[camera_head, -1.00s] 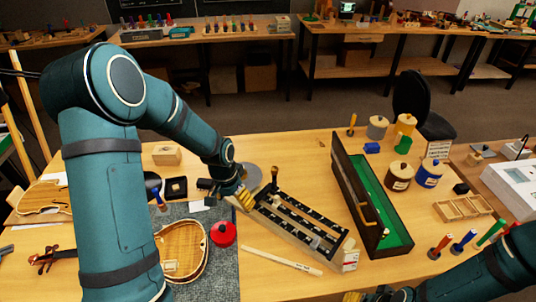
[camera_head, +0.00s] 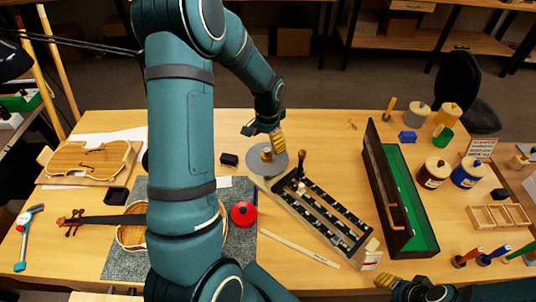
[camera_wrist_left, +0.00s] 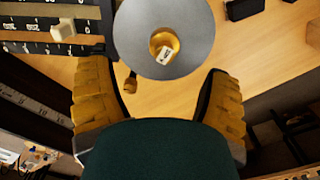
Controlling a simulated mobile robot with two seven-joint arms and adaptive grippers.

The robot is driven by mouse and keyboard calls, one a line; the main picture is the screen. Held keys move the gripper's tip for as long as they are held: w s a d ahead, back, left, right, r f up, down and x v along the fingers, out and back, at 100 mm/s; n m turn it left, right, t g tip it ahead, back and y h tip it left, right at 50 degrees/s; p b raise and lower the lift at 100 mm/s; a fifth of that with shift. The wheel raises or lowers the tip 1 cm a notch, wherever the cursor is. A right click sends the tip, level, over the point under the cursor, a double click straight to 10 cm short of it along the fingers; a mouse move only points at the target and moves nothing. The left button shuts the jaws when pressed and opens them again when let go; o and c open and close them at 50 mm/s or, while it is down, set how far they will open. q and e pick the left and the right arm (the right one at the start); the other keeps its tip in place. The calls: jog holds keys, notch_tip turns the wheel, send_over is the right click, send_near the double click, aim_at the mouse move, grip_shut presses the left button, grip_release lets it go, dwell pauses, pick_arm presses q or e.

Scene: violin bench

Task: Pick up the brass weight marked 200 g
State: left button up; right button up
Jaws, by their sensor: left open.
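A small brass weight (camera_head: 267,155) stands on the round grey pan (camera_head: 254,168) at the far end of the beam balance (camera_head: 322,212). In the left wrist view the weight (camera_wrist_left: 172,39) is a short brass cylinder with a white label, too small to read surely. My left gripper (camera_head: 277,139) is at the far side of the pan, close to the weight in the head view. In the wrist view its yellow fingers (camera_wrist_left: 160,100) are wide apart, with nothing between them, and the weight lies beyond them. My right gripper (camera_head: 388,283) shows only partly at the bottom edge.
Bare table lies behind the pan.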

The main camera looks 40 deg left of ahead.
aim_at(267, 149)
pick_arm(q)
jog(key=f, duration=0.7)
jog(key=shift+w+a+f, duration=0.2)
jog(key=shift+a+f, duration=0.1)
grip_shut()
